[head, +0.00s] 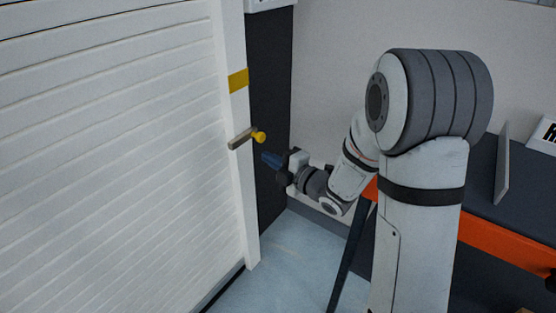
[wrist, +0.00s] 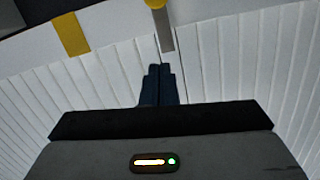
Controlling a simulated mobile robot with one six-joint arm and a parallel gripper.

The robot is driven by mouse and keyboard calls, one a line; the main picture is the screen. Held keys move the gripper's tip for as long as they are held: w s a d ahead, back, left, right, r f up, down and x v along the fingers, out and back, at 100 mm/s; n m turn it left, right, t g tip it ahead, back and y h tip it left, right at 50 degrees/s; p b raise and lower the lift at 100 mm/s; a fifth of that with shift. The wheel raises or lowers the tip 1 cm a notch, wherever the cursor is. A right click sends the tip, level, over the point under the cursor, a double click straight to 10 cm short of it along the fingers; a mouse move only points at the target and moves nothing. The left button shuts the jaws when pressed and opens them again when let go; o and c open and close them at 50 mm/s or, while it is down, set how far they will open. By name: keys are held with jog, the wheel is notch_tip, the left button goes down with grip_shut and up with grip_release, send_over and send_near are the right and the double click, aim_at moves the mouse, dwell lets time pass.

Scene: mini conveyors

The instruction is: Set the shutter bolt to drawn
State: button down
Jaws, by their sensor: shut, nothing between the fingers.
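The shutter bolt (head: 241,138) is a short grey-brown bar with a round yellow knob (head: 260,137) at its right end. It sits on the white frame post of the shutter (head: 120,150), in the head view. In the wrist view the bolt's grey bar (wrist: 166,32) and yellow knob (wrist: 155,4) show at the top, just beyond the fingertips. My gripper (head: 266,159) is shut and empty, its blue fingers together, a little below and right of the knob. In the wrist view the fingertips (wrist: 158,70) point at the bar; I cannot tell whether they touch it.
A yellow mark (head: 238,80) is on the post above the bolt. A dark panel (head: 268,110) stands right of the post. An orange-edged dark table (head: 510,242) is at the right. The blue-grey floor (head: 290,265) below my gripper is clear.

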jog(key=w+a+b, duration=0.1)
jog(key=w+a, duration=0.1)
jog(key=w, duration=0.6)
jog(key=shift+a+f, duration=0.35)
jog(key=shift+f, duration=0.1)
jog(key=shift+w+a, duration=0.1)
